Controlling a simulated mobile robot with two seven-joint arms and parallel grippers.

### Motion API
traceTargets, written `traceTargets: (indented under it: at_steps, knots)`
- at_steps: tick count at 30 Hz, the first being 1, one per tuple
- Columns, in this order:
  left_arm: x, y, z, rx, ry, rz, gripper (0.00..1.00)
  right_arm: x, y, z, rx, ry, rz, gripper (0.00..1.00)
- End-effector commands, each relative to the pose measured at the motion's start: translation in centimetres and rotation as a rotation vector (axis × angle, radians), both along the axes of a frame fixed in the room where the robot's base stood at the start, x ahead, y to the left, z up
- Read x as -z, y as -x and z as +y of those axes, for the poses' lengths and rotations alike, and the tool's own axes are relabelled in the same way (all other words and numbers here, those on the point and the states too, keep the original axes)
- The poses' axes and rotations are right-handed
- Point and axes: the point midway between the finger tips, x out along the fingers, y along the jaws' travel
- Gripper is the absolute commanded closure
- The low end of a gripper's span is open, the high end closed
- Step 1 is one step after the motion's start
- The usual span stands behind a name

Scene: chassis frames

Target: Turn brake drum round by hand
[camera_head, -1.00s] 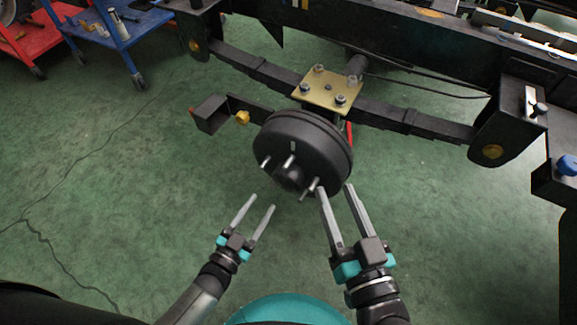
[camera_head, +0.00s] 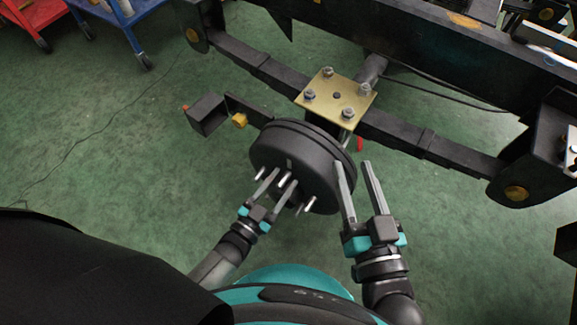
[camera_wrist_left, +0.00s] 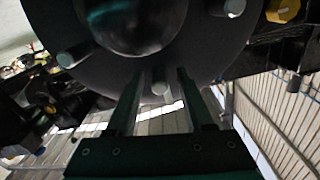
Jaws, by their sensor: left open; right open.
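The black brake drum (camera_head: 308,163) hangs at the axle end below the brass-coloured plate, its face with several silver studs toward me. It fills the top of the left wrist view (camera_wrist_left: 200,45), around a dark rounded hub (camera_wrist_left: 135,18). My left gripper (camera_head: 283,177) is open at the lower face of the drum. In the left wrist view a stud (camera_wrist_left: 160,84) shows between its fingers; I cannot tell if they touch it. My right gripper (camera_head: 353,164) is open and empty at the drum's right edge; contact there cannot be made out.
The brass-coloured plate (camera_head: 333,97) with nuts sits on the black leaf spring (camera_head: 395,131). A black bracket with a yellow piece (camera_head: 240,121) is left of the drum. A blue cart (camera_head: 118,22) stands at the upper left.

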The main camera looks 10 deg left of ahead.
Motion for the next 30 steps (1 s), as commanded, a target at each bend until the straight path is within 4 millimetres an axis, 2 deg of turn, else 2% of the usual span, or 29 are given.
traceTargets:
  at_steps: [10,24,30]
  knots:
    - [0.02,0.06,-0.10,0.000,0.000,0.001,0.48,0.03,0.00,0.01,0.000,0.000,0.001,0.50]
    - [0.01,0.03,-0.09,0.000,-0.001,0.000,1.00,0.06,0.07,0.02,0.000,0.000,0.002,0.50]
    - [0.00,0.03,-0.10,0.000,-0.001,0.000,1.00,0.07,0.08,0.02,0.000,-0.001,0.003,0.50]
